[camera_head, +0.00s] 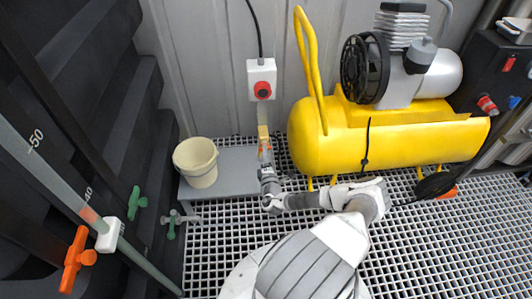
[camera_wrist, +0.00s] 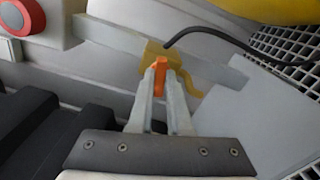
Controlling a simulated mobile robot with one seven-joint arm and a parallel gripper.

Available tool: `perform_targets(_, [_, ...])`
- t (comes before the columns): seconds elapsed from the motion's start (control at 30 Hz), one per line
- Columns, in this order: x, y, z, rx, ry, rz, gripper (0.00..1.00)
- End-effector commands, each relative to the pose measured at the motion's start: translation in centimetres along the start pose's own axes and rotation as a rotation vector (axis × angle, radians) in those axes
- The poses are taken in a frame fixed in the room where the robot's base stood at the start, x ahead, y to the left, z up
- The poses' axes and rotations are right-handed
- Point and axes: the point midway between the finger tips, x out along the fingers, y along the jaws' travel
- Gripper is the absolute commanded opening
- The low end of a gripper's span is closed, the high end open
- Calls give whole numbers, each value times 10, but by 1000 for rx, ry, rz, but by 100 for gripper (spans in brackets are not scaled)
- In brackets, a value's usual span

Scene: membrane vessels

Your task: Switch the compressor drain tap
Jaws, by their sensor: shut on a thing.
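The yellow compressor (camera_head: 390,135) stands on the grating against the wall. Its tank also shows at the top right of the wrist view (camera_wrist: 270,8). My gripper (camera_head: 265,150) reaches to the left of the tank, below a red button box. In the wrist view my gripper (camera_wrist: 160,75) is shut on a small orange handle (camera_wrist: 159,64), which sits between the fingertips. A yellow-brass body (camera_wrist: 158,50) lies just behind the handle, and I take these to be the drain tap. The fingers hide much of the handle, so its exact angle is unclear.
The white box with a red button (camera_head: 262,80) hangs on the wall above my gripper. A cream bucket (camera_head: 196,163) stands on a grey platform (camera_head: 228,183) to the left. Orange (camera_head: 77,260) and green (camera_head: 137,202) valve handles are further left. A black hose (camera_wrist: 215,38) passes near the handle.

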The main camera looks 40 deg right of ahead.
Motion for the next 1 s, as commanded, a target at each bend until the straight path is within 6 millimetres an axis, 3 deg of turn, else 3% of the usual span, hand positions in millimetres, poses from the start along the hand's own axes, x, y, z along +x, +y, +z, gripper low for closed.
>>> perform_targets(0.4, [1, 0, 0, 224, 0, 2, 0])
perform_targets(1.0, [1, 1, 0, 268, 0, 2, 0])
